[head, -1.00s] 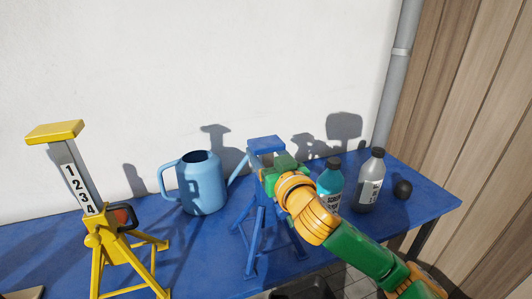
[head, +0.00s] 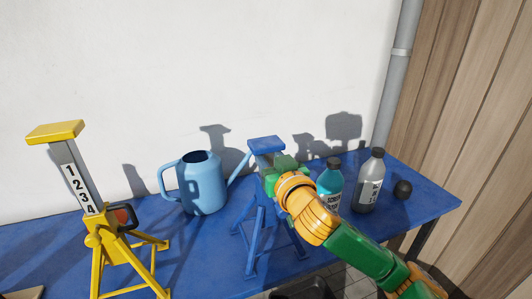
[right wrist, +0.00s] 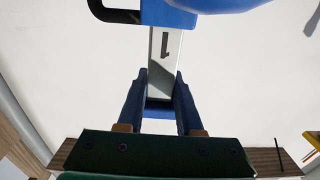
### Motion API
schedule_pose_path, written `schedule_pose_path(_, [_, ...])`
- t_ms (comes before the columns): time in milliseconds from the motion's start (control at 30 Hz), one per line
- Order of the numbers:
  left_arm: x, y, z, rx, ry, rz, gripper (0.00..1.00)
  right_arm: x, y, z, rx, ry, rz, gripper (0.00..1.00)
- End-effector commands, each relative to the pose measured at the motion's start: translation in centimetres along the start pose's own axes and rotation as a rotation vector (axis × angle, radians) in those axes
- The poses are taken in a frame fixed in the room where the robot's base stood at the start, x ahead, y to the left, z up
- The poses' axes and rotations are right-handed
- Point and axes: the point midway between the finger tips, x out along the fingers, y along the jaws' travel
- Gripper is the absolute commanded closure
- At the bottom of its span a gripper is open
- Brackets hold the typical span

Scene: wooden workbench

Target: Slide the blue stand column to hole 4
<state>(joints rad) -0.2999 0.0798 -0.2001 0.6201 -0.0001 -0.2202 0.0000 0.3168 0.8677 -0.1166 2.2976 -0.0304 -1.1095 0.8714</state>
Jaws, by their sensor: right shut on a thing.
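The blue stand (head: 258,235) stands on the blue bench top, with its blue top plate (head: 266,145) upright above it. My right gripper (head: 272,178) is at the upper part of this stand, shut on its column, and hides much of it in the head view. In the right wrist view, the grey column (right wrist: 165,65) shows the digit 1 between the gripper fingers (right wrist: 159,108) and the blue body (right wrist: 180,14). No other digit shows on it. A black handle (right wrist: 112,14) sticks out beside the body. My left gripper is not in view.
A yellow stand (head: 102,230) with digits 1 to 4 on its raised column stands at left. A blue watering can (head: 203,185) is left of the blue stand.

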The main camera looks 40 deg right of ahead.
Motion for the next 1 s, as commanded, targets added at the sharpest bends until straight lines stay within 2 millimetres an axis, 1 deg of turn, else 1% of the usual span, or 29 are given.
schedule_pose_path(600, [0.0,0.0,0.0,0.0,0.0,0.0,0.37,0.0,0.0,0.0,-0.001,0.0,0.0,1.0])
schedule_pose_path(667, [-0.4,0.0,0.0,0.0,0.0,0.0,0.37,0.0,0.0,-0.4,0.0,0.0,0.0,1.0])
schedule_pose_path(767, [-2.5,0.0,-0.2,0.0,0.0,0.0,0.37,0.0,0.0,-2.6,0.002,0.002,0.0,1.0])
schedule_pose_path(800, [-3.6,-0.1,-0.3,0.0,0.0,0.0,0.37,0.0,0.0,-3.9,0.002,0.003,0.0,1.0])
schedule_pose_path(900, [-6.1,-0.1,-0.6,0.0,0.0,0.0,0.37,0.0,0.0,-6.6,0.002,0.004,0.0,1.0])
schedule_pose_path(1000, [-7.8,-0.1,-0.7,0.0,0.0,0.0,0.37,0.0,0.0,-8.4,0.002,0.006,0.0,1.0])
